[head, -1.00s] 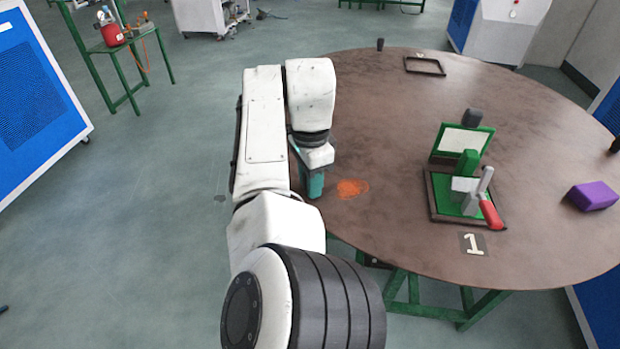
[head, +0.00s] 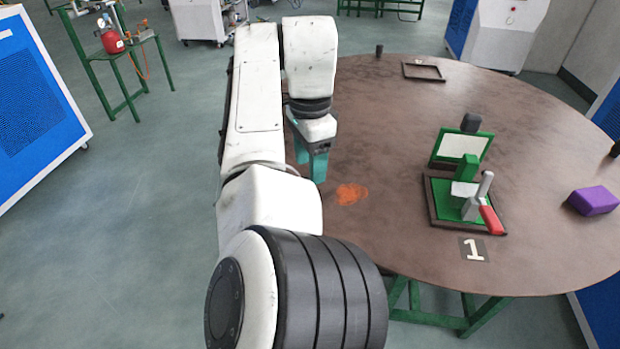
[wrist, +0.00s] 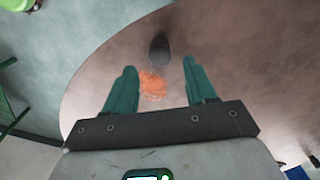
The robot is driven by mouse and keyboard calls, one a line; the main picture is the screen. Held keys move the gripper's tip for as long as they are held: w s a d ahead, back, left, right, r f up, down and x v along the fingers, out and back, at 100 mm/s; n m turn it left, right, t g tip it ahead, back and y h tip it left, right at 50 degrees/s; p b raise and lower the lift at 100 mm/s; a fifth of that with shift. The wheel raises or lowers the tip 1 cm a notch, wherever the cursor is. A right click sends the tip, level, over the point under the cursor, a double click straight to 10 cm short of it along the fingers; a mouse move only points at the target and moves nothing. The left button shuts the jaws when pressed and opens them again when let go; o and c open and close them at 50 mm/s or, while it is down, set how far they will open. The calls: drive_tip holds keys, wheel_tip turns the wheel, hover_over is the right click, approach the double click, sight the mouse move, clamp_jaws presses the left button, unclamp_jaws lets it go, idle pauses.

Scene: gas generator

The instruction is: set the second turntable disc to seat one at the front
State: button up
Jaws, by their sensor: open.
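The round brown turntable disc (head: 400,220) fills the right of the head view, and its edge also shows in the wrist view (wrist: 100,90). A white "1" label (head: 473,249) lies near its front edge, just in front of a framed green fixture (head: 470,205) with a red-handled clamp (head: 491,219). An orange mark (head: 350,194) is on the disc's left part and shows between the fingers in the wrist view (wrist: 152,85). My gripper (head: 313,172) is open and empty near the disc's left edge, beside the orange mark. A dark peg (wrist: 159,50) shows beyond the fingers.
A purple block (head: 594,200) lies on the disc's right side. An empty dark frame (head: 423,71) and a small dark peg (head: 379,51) are at the far side. A green stand with a red canister (head: 113,41) and a blue panel (head: 36,100) stand left. Floor between is clear.

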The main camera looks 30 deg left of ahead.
drive_tip(key=shift+r, duration=2.2)
